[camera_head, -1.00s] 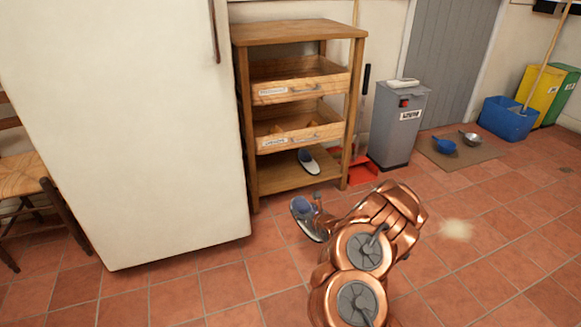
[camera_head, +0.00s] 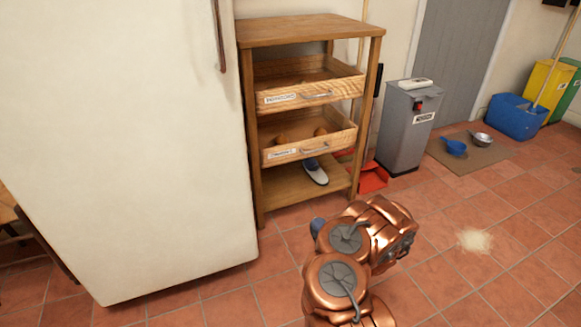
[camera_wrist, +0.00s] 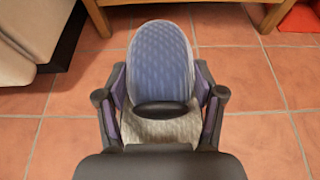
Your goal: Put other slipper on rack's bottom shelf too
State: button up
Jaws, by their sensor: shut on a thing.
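A blue and pale slipper (camera_wrist: 160,60) is between the fingers of my gripper (camera_wrist: 160,100) in the wrist view, and the gripper is shut on it. In the head view only a small blue bit of this slipper (camera_head: 317,226) shows past my copper arm, which hides the gripper. The wooden rack (camera_head: 310,28) stands beside the white fridge. Another slipper (camera_head: 317,175), white-edged and blue, lies on the rack's bottom shelf (camera_head: 285,187), towards its right. The held slipper is in front of and below that shelf in the picture.
The white fridge (camera_head: 120,150) stands close on the rack's left. A red dustpan (camera_head: 373,177) and a grey bin (camera_head: 407,125) are on its right. Two bowls sit on a mat (camera_head: 482,155). A pale spill (camera_head: 475,240) lies on the tiles. The left part of the bottom shelf is clear.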

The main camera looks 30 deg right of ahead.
aim_at(280, 183)
jog(key=i, duration=0.9)
jog(key=u, duration=0.05)
